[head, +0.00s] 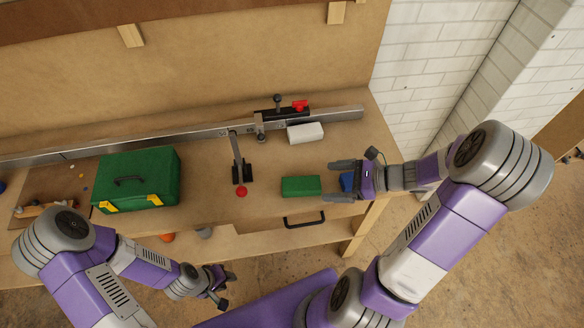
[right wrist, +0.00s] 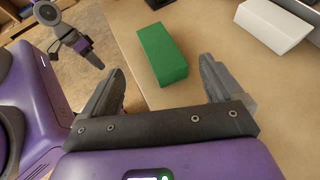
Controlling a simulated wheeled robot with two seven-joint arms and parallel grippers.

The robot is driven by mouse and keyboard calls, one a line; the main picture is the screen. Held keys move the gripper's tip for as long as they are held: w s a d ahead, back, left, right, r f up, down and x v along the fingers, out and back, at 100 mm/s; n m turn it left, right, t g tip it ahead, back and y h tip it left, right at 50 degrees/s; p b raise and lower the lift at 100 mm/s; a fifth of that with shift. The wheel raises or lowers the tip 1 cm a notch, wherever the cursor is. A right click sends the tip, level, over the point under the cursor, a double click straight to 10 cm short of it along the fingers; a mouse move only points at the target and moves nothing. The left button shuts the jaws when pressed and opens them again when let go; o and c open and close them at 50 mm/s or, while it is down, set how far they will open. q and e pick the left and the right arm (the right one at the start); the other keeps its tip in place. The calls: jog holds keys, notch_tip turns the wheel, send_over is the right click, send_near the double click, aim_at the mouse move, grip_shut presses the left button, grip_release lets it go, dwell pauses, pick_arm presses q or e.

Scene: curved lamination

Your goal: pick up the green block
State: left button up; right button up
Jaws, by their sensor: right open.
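The green block (head: 300,186) lies flat on the workbench near its front edge in the head view. In the right wrist view the green block (right wrist: 162,54) lies ahead of the fingers, in the space between their lines. My right gripper (head: 334,180) is open and empty, with its fingertips just right of the block; its two spread fingers (right wrist: 160,80) show in the right wrist view. My left gripper (head: 222,287) hangs in front of the bench, low and away from the block; its finger opening is too small to tell.
A white block (head: 305,133) lies behind the green block. A blue object (head: 347,182) is partly hidden by my right gripper. A lever clamp with a red knob (head: 241,191) stands left of the block. A green toolbox (head: 138,179) stands farther left, and a metal rail (head: 190,134) runs behind.

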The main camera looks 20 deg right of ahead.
aim_at(302, 183)
jog(key=x, duration=0.2)
jog(key=shift+w+a+f+b, duration=0.1)
jog(key=shift+w+a+b, duration=0.05)
jog(key=shift+w+b, duration=0.2)
jog(key=shift+a+f, duration=0.2)
jog(key=shift+a, duration=0.15)
jog(key=b+x, duration=0.1)
jog(key=x, duration=0.2)
jog(key=shift+w+a+f, duration=0.2)
jog(key=shift+a+f, duration=0.05)
jog(key=shift+w+a, duration=0.15)
jog(key=shift+a, duration=0.1)
jog(key=shift+c, duration=0.2)
jog(key=c, duration=1.3)
